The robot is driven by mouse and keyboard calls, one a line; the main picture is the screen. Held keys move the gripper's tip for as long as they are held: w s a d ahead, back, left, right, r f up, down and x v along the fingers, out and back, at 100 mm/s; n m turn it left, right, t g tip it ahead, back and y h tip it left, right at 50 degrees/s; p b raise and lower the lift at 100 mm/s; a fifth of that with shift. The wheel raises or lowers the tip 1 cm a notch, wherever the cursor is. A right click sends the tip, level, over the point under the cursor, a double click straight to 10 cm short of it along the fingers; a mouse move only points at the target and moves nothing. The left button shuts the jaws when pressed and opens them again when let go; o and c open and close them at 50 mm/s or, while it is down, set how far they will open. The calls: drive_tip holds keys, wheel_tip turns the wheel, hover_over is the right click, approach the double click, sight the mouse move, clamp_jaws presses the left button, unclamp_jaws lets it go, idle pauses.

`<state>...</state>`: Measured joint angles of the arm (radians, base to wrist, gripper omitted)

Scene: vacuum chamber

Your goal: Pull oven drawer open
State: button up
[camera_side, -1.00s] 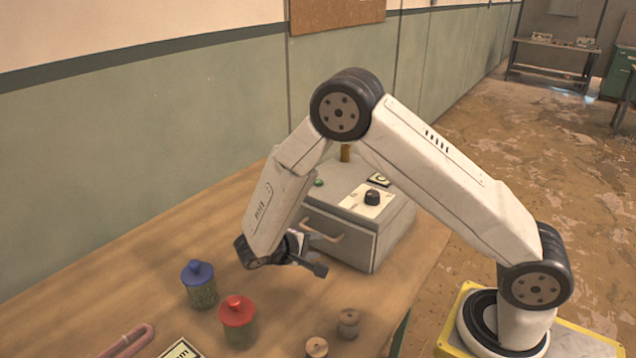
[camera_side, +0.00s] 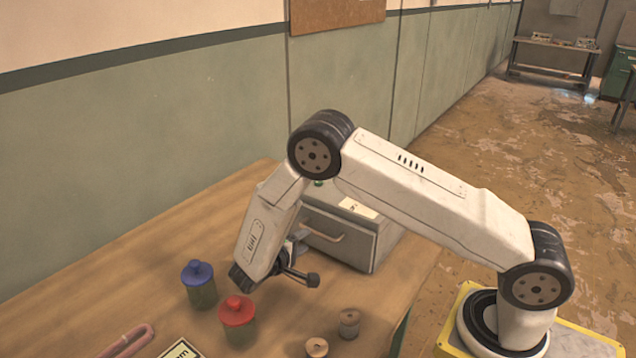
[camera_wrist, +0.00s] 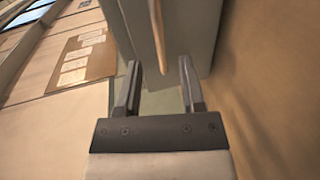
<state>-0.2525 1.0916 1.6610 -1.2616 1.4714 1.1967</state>
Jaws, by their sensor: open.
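The oven is a grey box (camera_side: 388,244) on the wooden table, partly hidden behind my arm. Its drawer front (camera_side: 350,252) faces the jars and looks shut, with a pale bar handle (camera_side: 322,233) across it. My gripper (camera_side: 306,262) is low in front of the drawer, apart from the handle. In the wrist view my gripper (camera_wrist: 159,85) shows two dark fingers spread apart with nothing between them. The handle (camera_wrist: 158,35) appears there as a tan bar beyond the fingertips, against the grey drawer front (camera_wrist: 185,30).
A blue-lidded jar (camera_side: 198,284) and a red-lidded jar (camera_side: 237,318) stand left of and below my gripper. Two small spools, one grey (camera_side: 349,323) and one tan (camera_side: 317,347), stand near the front edge. A pink tube (camera_side: 125,342) lies at the lower left. The table's left part is clear.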

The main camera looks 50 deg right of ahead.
sight(316, 231)
drive_tip(key=shift+x, duration=3)
clamp_jaws()
